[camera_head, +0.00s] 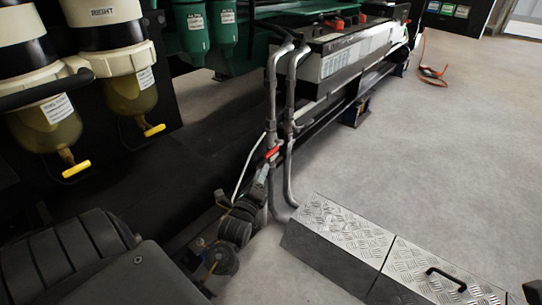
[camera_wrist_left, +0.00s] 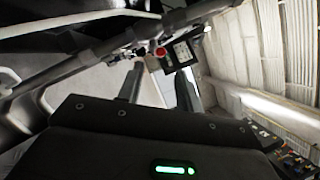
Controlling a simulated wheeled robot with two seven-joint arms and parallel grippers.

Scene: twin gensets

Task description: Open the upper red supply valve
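A red valve handle (camera_head: 272,153) sits on the grey vertical pipes (camera_head: 273,95) in the middle of the head view. My left gripper (camera_head: 265,170) is just below and beside this handle, close to the pipes; I cannot tell whether it touches. In the left wrist view the two fingers of my left gripper (camera_wrist_left: 158,78) stand apart, with nothing clearly between them. A small round red part (camera_wrist_left: 161,52) shows just beyond the fingertips; I cannot tell whether it belongs to the valve. A second red valve is not clearly seen. My right gripper is out of view.
Two fuel filters with amber bowls (camera_head: 50,122) and yellow drain handles (camera_head: 76,169) hang at the left. A tread-plate step (camera_head: 340,232) stands on the floor right of the pipes. A black skid rail (camera_head: 335,112) runs behind. Open concrete floor (camera_head: 460,150) lies to the right.

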